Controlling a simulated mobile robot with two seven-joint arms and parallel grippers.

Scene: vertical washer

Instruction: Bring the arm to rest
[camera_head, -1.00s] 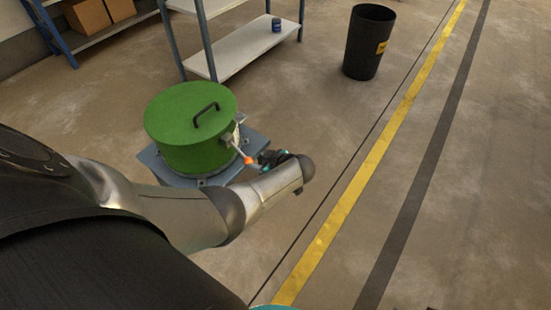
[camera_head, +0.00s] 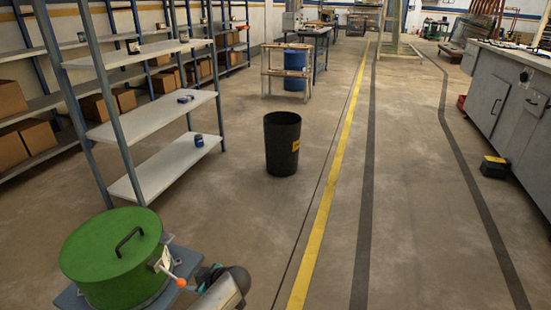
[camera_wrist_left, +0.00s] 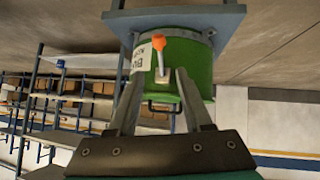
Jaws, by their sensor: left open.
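A green vertical washer (camera_head: 115,258) with a closed lid and a black lid handle (camera_head: 128,242) stands at the lower left of the head view. A lever with an orange tip (camera_head: 181,283) sticks out from its side. My left gripper (camera_head: 203,277) is beside the lever, partly hidden at the bottom edge. In the left wrist view the washer (camera_wrist_left: 200,65) appears upside down. The left gripper (camera_wrist_left: 158,78) shows two spread fingers there with nothing held between them. The orange lever tip (camera_wrist_left: 158,35) shows beyond them. My right gripper is not in view.
A grey shelf rack (camera_head: 150,118) with blue cans stands behind the washer. A black bin (camera_head: 282,145) stands on the floor near the yellow line (camera_head: 325,210). Grey cabinets (camera_head: 510,105) line the right side. The floor between is open.

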